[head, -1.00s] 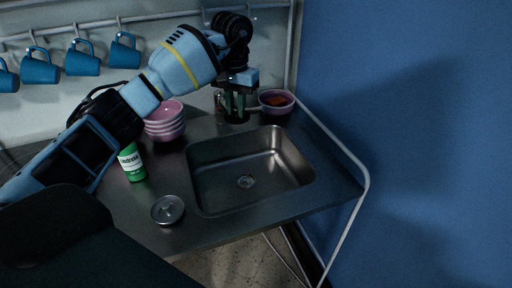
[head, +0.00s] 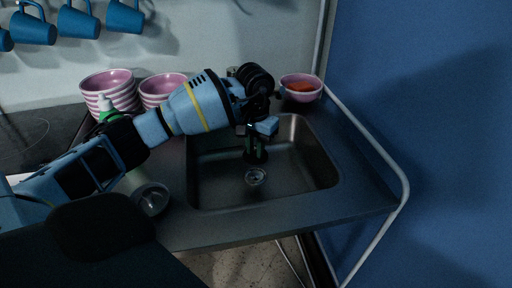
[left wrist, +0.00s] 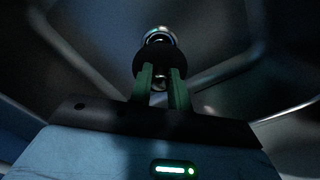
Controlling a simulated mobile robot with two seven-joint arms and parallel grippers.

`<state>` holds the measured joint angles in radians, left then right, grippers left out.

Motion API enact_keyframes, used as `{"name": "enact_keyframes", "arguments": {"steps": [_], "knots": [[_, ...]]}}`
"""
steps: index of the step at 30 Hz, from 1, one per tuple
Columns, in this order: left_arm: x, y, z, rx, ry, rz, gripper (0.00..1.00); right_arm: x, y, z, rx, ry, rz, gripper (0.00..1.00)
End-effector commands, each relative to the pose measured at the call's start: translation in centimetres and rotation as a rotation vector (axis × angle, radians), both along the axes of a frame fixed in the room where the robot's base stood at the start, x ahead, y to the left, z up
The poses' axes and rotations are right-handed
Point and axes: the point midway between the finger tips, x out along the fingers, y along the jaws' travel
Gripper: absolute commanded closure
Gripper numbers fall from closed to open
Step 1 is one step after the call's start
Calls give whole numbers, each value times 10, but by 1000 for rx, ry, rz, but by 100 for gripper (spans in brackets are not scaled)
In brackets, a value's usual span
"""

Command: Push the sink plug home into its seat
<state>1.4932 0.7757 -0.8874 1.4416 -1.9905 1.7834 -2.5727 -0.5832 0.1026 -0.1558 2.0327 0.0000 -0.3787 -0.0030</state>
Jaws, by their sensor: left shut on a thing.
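The dark round sink plug (left wrist: 152,62) is between the green fingers of my left gripper (left wrist: 160,88), which is shut on it. In the head view my left gripper (head: 256,146) reaches down into the steel sink basin (head: 314,160) with the dark plug (head: 256,158) at its tips. The metal drain seat (head: 255,177) is in the basin floor, just nearer the camera than the plug. Part of the ringed drain (left wrist: 160,34) shows beyond the plug in the left wrist view. The plug looks apart from the seat. My right gripper is not in view.
A pink bowl (head: 301,92) with an orange thing stands at the back right corner. Striped bowls (head: 110,95) stand behind my arm. A round metal item (head: 151,199) lies left of the basin. Blue mugs (head: 78,21) hang above. A rail edges the right side.

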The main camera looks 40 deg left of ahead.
Motion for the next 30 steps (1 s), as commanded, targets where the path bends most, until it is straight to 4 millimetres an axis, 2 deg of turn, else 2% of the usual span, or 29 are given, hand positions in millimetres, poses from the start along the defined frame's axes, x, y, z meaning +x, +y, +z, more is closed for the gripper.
{"name": "enact_keyframes", "arguments": {"steps": [21,30], "knots": [[0,0,-54,1,3,-1,100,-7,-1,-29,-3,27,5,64],[0,0,-64,1,2,-1,100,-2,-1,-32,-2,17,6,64]]}}
